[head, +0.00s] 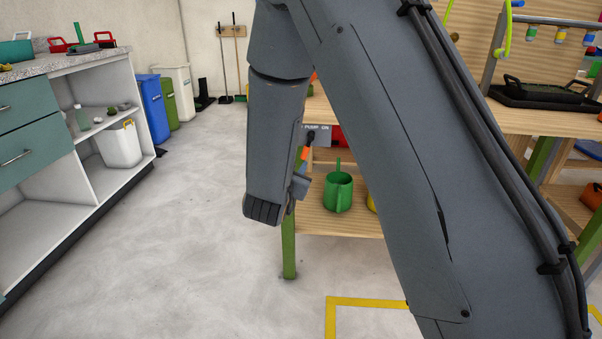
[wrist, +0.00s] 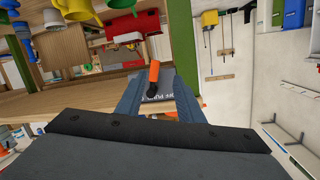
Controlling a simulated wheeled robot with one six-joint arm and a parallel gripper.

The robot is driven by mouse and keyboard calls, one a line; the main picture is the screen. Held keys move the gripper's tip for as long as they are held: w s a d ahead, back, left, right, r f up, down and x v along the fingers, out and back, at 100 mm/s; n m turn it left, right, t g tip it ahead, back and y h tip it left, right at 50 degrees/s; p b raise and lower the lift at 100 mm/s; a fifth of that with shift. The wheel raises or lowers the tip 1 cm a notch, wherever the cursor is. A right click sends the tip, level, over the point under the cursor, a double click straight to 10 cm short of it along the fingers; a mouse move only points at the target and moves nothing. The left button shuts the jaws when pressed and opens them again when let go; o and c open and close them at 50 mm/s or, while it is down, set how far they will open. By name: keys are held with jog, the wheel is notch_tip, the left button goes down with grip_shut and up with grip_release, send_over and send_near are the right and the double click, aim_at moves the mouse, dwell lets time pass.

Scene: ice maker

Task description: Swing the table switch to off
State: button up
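The table switch is a grey plate (head: 322,130) lettered "PUMP ON" in the head view, on the near end of the wooden workbench. Its black pivot (head: 311,136) carries an orange-tipped lever (head: 305,153), partly hidden by my arm. The wrist view shows the orange lever (wrist: 154,72) and the plate with "OFF" and "PUMP" lettering (wrist: 158,86). My gripper (wrist: 156,80) is open, its two blue-grey fingers apart on either side of the lever in that view. I cannot tell whether they touch it. In the head view my gripper (head: 300,178) is just below the lever.
A green watering can (head: 338,191) stands on the bench's lower shelf, right of my gripper. A green bench leg (head: 288,245) stands below it. A cabinet (head: 55,150) is at the left. The floor (head: 190,215) between cabinet and bench is clear.

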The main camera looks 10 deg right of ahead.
aim_at(304, 154)
jog(key=w+d+b, duration=0.1)
jog(key=w, duration=0.1)
jog(key=w+d+f+h+b, duration=0.1)
jog(key=w, duration=0.1)
jog(key=w+d+m+t+h+b, duration=0.1)
jog(key=w+d, duration=0.1)
jog(key=w, duration=0.1)
jog(key=shift+d+f+b, duration=0.1)
jog(key=shift+f+b, duration=0.1)
jog(key=shift+b, duration=0.1)
grip_shut()
